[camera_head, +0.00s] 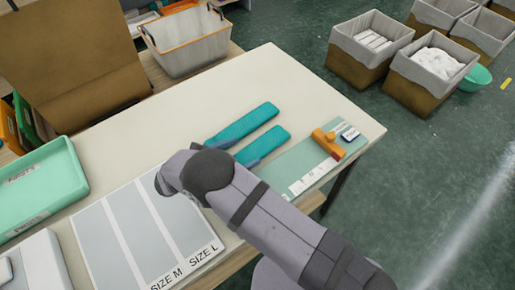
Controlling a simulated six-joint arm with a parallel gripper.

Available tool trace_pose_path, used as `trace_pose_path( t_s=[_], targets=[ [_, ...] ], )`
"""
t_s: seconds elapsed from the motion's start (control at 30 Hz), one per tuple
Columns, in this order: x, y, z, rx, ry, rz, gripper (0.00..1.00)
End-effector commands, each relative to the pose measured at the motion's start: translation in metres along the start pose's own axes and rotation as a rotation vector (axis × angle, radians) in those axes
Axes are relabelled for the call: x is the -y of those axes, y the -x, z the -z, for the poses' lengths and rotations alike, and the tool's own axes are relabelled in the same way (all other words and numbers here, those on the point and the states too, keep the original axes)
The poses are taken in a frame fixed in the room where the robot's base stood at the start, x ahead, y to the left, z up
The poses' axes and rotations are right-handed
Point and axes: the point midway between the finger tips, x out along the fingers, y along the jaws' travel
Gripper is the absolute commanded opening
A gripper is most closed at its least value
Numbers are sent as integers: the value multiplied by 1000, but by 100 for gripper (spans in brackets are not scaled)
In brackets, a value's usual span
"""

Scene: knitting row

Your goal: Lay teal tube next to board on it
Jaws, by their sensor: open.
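Two teal tubes lie on the pale table, side by side and slanting. The farther teal tube (246,122) and the nearer teal tube (266,144) both have darker blue-grey lower-left ends. My arm covers the area just below the nearer tube's left end. The board (97,241) lies at the lower left, with grey panels between white strips and the labels SIZE M and SIZE L. No tube shows on its visible part; my arm hides its upper right corner. My gripper is hidden beneath my wrist, above the gap between board and tubes.
A green mat (292,163) with an orange tool (328,142) and a small white-and-blue block (349,134) lies right of the tubes. A green tray (40,188) stands at the left. A grey bin (188,45) stands behind the table. The table's far middle is clear.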

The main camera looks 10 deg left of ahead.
Motion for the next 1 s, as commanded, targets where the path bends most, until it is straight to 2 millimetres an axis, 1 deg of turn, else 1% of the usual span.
trace_pose_path(
  t_s=[0.27,0.37,0.6,0.7,0.8,1.0],
  targets=[
    [1,-9,-1,-1,-1,1,77],
    [3,-17,-1,-1,2,3,77],
    [5,-46,2,-1,0,3,77],
    [4,-53,4,-3,-2,1,77],
    [4,-56,5,-2,-2,0,77],
    [4,-57,5,-2,-2,0,77]
  ],
)
